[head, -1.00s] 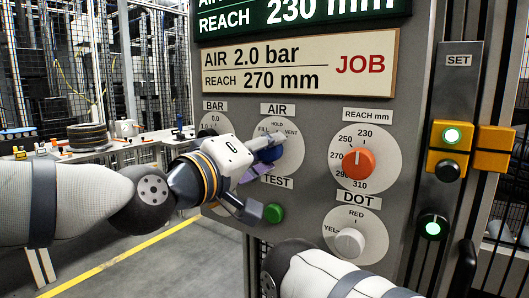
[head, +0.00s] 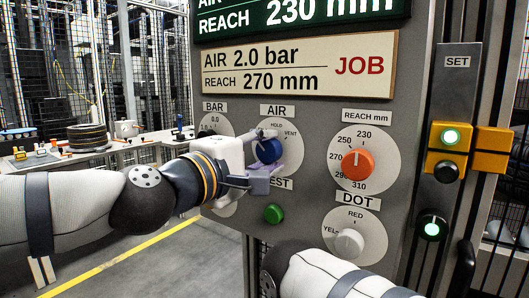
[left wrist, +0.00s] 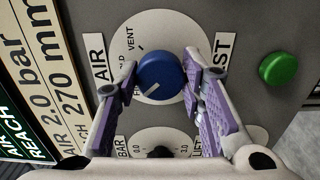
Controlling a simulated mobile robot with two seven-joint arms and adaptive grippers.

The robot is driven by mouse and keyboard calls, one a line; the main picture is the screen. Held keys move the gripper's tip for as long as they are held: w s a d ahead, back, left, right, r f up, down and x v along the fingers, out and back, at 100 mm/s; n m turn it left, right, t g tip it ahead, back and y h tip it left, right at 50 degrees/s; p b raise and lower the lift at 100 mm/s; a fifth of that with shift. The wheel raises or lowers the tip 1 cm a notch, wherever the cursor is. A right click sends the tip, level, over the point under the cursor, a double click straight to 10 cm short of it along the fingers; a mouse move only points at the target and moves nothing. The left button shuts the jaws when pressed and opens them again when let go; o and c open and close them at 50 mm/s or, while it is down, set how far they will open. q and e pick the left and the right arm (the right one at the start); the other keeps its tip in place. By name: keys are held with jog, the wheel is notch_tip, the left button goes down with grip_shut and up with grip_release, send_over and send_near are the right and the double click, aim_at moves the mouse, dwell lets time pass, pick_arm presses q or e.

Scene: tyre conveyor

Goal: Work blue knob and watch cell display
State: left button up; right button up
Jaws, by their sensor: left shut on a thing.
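The blue knob (head: 269,151) is on the AIR dial (head: 291,137) of the grey panel; it also shows in the left wrist view (left wrist: 160,76). My left gripper (head: 266,154) is shut on it, one finger above and one below in the head view. In the left wrist view, the knob's white line points down-left, which is up and left on the panel; the FILL mark there is covered by a finger. The dark green display (head: 300,15) is cut off at the top and reads REACH 230 mm. My right gripper is out of view; only part of its arm shows.
The JOB plate (head: 300,66) reads AIR 2.0 bar, REACH 270 mm. The orange reach knob (head: 358,163), green TEST button (head: 273,213) and white DOT knob (head: 349,242) sit nearby. The BAR gauge (head: 214,125) is partly visible. Lit green buttons are at right.

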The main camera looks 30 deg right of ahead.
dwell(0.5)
pick_arm(q)
jog(key=o, duration=1.1)
jog(key=shift+o, duration=0.2)
jog(key=v, duration=1.2)
